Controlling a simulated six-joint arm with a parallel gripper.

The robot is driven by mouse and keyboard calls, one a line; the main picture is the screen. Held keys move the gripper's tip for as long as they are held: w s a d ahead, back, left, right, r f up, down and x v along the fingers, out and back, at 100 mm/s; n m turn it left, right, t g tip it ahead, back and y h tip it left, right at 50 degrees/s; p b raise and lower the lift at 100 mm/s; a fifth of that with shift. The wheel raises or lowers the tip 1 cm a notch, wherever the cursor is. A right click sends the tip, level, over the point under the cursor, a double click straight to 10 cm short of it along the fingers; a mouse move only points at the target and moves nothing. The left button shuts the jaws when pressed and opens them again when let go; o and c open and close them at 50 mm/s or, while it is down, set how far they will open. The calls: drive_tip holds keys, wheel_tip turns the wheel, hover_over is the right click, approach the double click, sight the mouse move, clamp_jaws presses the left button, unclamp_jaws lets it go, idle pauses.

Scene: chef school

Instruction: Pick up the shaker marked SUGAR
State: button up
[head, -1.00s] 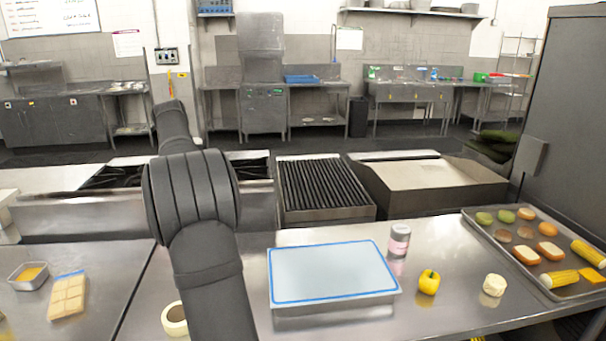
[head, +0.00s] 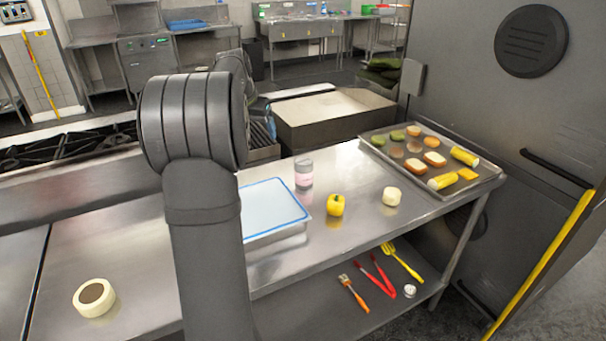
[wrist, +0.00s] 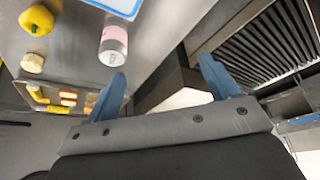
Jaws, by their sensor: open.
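A small shaker with a grey top and a pinkish label (head: 304,173) stands upright on the steel counter, behind the yellow pepper; its lettering is too small to read. It also shows in the wrist view (wrist: 113,45), at upper left, close to the left finger but outside the jaws. My gripper (wrist: 162,70) has its two blue fingers spread wide with nothing between them. In the head view my arm hides most of the gripper.
A blue-edged white board (head: 268,209) lies left of the shaker. A yellow pepper (head: 335,206) and a pale round item (head: 392,196) stand nearby. A food tray (head: 488,184) is at right. A tape roll (head: 94,298) lies at left. Utensils (head: 378,275) lie on the lower shelf.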

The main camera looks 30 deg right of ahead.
drive_tip(key=m, duration=0.2)
approach(302, 162)
drive_tip(key=shift+g, duration=0.3)
drive_tip(key=x, duration=0.8)
drive_tip(key=shift+w, duration=0.25)
drive_tip(key=shift+x, duration=2.7)
drive_tip(key=shift+d, duration=0.1)
drive_tip(key=c, duration=1.2)
drive_tip(key=shift+o, duration=0.2)
drive_tip(key=shift+r, duration=0.15)
